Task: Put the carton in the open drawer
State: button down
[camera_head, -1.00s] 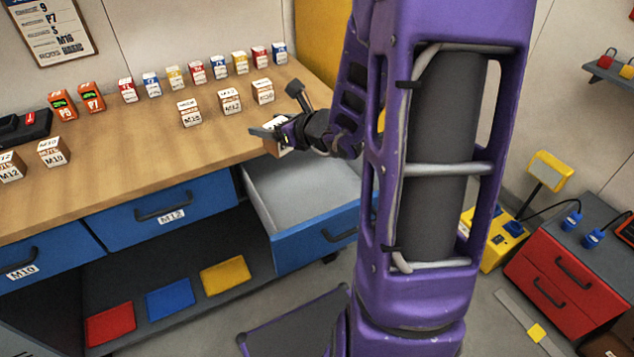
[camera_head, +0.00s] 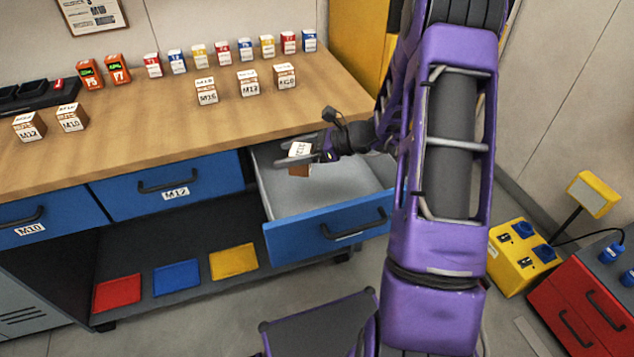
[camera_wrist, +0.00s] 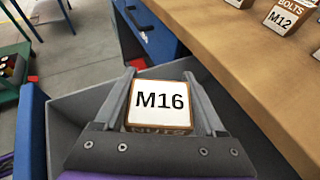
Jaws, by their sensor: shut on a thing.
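The carton (camera_head: 299,158) is a small brown and white box, and its label reads M16 in the wrist view (camera_wrist: 160,104). My gripper (camera_head: 310,157) is shut on it, one finger on each side, as the wrist view (camera_wrist: 160,90) also shows. The open drawer (camera_head: 325,226) is blue outside with a pale grey inside, pulled out from under the workbench. My gripper holds the carton over the back left part of the drawer, near the bench edge. The part of the drawer floor that shows is bare.
The wooden bench top (camera_head: 200,130) lies just behind the drawer. A shut blue drawer (camera_head: 165,185) marked M12 is to the left. Coloured mats lie on the shelf below.

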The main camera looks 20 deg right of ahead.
jog(key=shift+n+g+y, duration=0.4)
jog(key=shift+n+g, duration=0.3)
jog(key=shift+g, duration=0.1)
jog(key=f, duration=0.5)
jog(key=s+f+b, duration=0.1)
jog(key=f, duration=0.2)
jog(key=shift+a+f, duration=0.2)
jog(key=shift+f+b, duration=0.3)
jog(key=shift+f, duration=1.8)
jog(key=shift+f, duration=0.3)
grip_release()
jog(key=shift+r, duration=0.15)
jog(key=shift+r, duration=0.25)
jog(key=v, duration=1.2)
jog(key=shift+f+p, duration=0.1)
jog(key=shift+p, duration=0.25)
